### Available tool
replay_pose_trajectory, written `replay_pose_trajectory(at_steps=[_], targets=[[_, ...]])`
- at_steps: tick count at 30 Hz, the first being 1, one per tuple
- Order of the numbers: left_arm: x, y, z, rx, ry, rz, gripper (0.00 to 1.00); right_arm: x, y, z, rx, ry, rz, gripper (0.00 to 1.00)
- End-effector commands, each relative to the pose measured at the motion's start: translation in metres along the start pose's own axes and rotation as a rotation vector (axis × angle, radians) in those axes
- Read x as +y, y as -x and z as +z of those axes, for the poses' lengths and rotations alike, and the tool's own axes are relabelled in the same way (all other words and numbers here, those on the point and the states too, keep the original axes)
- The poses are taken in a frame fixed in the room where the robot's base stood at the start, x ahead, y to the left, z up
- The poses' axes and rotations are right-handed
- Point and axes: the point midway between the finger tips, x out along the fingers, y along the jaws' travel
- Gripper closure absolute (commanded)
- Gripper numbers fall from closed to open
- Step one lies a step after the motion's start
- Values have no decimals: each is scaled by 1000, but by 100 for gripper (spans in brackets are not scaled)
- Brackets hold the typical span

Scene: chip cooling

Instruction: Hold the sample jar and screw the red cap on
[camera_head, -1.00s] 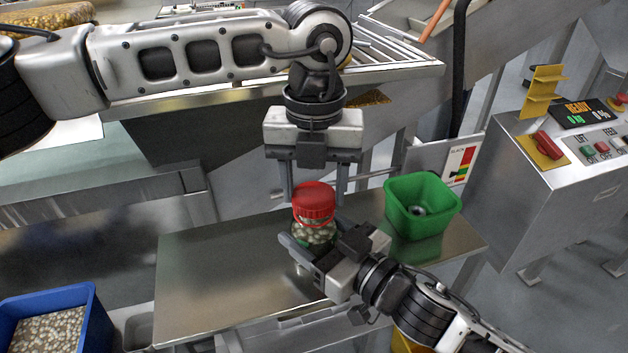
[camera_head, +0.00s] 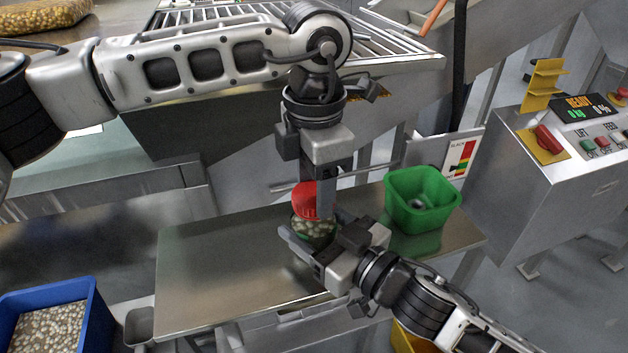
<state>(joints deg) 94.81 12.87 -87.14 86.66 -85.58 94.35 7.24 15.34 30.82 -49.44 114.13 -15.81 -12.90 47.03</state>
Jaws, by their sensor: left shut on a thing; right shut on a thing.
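The sample jar (camera_head: 314,229) is clear, filled with pale chips, and stands upright on the metal table (camera_head: 215,270). The red cap (camera_head: 305,200) sits on top of the jar. My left gripper (camera_head: 318,205) comes down from above and is shut on the red cap, its wrist turned so that one finger covers the cap's right part. My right gripper (camera_head: 311,240) is shut around the jar's body from the lower right, and its fingers hide part of the jar. I cannot see how far the cap is threaded.
A green bin (camera_head: 421,213) stands right of the jar on the table. A blue crate (camera_head: 95,318) of pale chips is at lower left. A grey control box (camera_head: 565,190) stands at right. The table's left part is clear.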

Motion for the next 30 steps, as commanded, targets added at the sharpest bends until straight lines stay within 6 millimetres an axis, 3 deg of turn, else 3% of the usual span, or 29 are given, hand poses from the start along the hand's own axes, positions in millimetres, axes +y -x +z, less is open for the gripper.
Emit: replay_pose_trajectory(at_steps=[30], targets=[[0,-1,-2,-4,-2629,8,68,0,0,1,-3,0,1,100]])
